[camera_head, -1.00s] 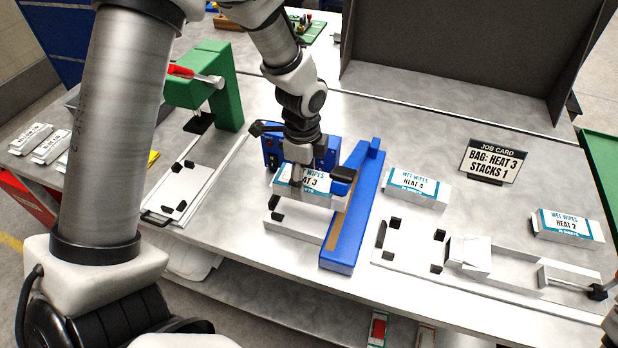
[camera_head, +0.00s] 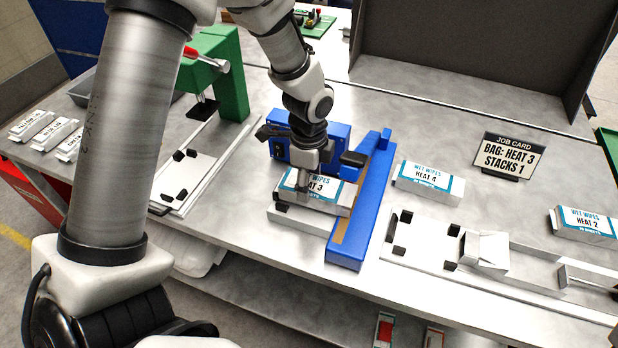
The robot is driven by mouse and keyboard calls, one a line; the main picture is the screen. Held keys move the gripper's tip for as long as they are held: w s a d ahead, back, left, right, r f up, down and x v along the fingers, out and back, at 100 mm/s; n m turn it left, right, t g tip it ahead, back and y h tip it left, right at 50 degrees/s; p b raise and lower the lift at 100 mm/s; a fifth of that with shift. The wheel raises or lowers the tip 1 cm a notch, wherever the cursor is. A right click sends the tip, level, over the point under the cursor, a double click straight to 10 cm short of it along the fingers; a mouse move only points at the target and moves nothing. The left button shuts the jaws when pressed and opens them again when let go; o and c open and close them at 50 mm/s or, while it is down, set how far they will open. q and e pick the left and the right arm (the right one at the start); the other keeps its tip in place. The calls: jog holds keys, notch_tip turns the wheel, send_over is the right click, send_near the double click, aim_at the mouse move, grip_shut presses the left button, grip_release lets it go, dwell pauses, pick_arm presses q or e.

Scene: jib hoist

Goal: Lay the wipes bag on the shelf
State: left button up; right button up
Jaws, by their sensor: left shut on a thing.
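The wipes bag (camera_head: 332,197), a white pack with a blue "WIPES ... HEAT 3" label, is in my left gripper (camera_head: 304,184). The gripper points down and is shut on it, hiding part of the label. The bag is over or on the white shelf (camera_head: 297,223) in front of the blue sealer (camera_head: 338,132); I cannot tell whether it touches. A long blue bar (camera_head: 352,238) runs along the right side of the bag. My right gripper is not in view.
The job card (camera_head: 503,156) reads "BAG: HEAT 3, STACKS 1". The HEAT 4 bag (camera_head: 429,183) and HEAT 2 bag (camera_head: 585,224) lie to the right. A white fixture (camera_head: 425,240) stands at front right, a green press (camera_head: 228,80) at left.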

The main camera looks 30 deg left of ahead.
pick_arm(q)
jog(key=shift+f, duration=0.6)
jog(key=shift+f, duration=0.25)
jog(key=o, duration=1.3)
jog(key=shift+c, duration=0.2)
notch_tip(320, 180, up, 12)
